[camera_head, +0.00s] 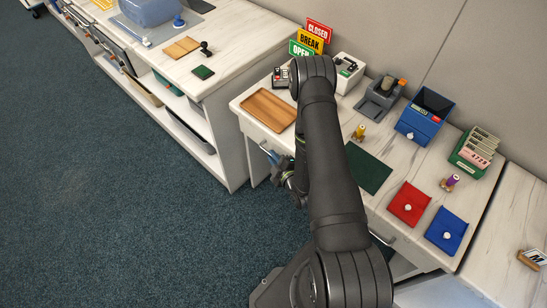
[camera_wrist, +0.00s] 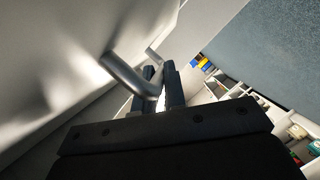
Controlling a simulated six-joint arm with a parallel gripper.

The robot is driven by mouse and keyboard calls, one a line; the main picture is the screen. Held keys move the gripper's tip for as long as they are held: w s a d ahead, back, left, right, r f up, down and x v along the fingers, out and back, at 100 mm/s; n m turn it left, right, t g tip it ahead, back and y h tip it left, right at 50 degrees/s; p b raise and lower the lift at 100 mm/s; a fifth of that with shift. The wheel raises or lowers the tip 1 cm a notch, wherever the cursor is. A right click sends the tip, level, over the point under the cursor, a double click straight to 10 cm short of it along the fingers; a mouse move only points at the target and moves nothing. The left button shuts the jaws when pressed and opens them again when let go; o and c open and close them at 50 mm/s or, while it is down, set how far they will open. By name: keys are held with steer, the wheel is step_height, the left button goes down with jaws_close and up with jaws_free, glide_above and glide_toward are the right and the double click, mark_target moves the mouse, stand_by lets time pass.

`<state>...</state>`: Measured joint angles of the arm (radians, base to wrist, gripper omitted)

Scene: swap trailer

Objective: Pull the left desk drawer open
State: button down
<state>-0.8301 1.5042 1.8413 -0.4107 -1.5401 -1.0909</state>
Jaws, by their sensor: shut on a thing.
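The desk (camera_head: 243,110) carries a left drawer in its front, partly hidden behind my arm in the head view. In the wrist view a pale drawer front (camera_wrist: 50,60) fills the left side, and a silver bar handle (camera_wrist: 125,73) stands out from it. My gripper (camera_wrist: 160,80) is shut on this handle, with its dark fingers on either side of the bar. How far the drawer stands out cannot be told.
A wooden tray (camera_head: 268,110), a dark green mat (camera_head: 367,169), a red pouch (camera_head: 409,203) and a blue pouch (camera_head: 447,230) lie on the desk. A second drawer handle (camera_head: 382,239) shows right of my arm. A shelf unit (camera_head: 190,95) stands left; the carpet (camera_head: 130,215) in front is clear.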

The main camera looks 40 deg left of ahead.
steer(key=s, duration=2.6)
steer(key=shift+s, duration=0.25)
steer(key=c, duration=1.5)
jaws_free()
steer(key=v, duration=0.7)
steer(key=shift+d, duration=0.25)
steer(key=shift+s+a, duration=0.1)
steer(key=x, duration=0.7)
steer(key=shift+w+a, duration=0.15)
steer(key=shift+w, duration=0.15)
steer(key=shift+s, duration=0.1)
